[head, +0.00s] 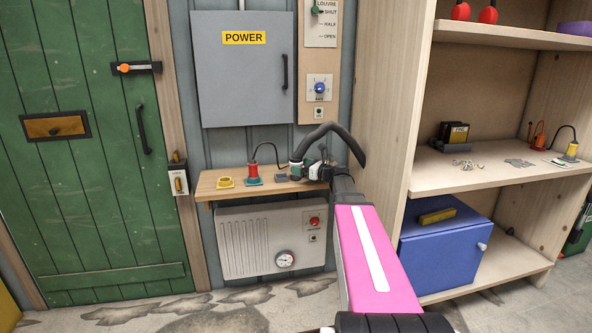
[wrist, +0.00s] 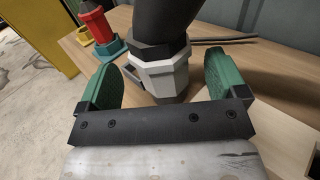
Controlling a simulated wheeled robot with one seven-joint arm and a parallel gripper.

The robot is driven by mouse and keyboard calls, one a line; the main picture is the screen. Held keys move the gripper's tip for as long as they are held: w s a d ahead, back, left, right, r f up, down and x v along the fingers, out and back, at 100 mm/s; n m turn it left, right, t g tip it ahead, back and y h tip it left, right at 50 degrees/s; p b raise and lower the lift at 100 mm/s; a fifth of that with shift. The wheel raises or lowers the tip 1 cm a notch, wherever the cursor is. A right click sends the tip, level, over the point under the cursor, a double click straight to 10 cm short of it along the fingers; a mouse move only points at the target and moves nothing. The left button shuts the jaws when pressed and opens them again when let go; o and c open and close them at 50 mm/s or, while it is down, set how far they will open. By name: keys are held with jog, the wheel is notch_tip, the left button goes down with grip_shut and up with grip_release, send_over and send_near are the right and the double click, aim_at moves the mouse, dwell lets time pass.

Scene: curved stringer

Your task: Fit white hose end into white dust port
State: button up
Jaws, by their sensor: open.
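The white hose end (wrist: 160,75) is a pale faceted collar under a thick dark hose (wrist: 160,25). In the wrist view it stands between the two green fingers of my gripper (wrist: 163,72), which is open with a gap on each side. Its lower part goes behind the gripper's dark crossbar. I cannot make out the white dust port or tell whether the collar sits in it. In the head view my gripper (head: 308,170) is at the right end of the small wooden ledge (head: 208,190), and the hose arches over it to the right.
A red hose end (head: 253,170) stands in a teal port on the ledge, left of my gripper, with a yellow port (head: 225,182) further left. A grey power cabinet (head: 240,80) is above and a heater (head: 270,240) below. A tall wooden shelf side (head: 385,100) stands close on the right.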

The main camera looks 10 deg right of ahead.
aim_at(301, 165)
jog(key=x, duration=0.3)
jog(key=shift+w, duration=0.1)
jog(key=c, duration=1.1)
jog(key=shift+c, duration=0.3)
jog(key=shift+r, duration=0.15)
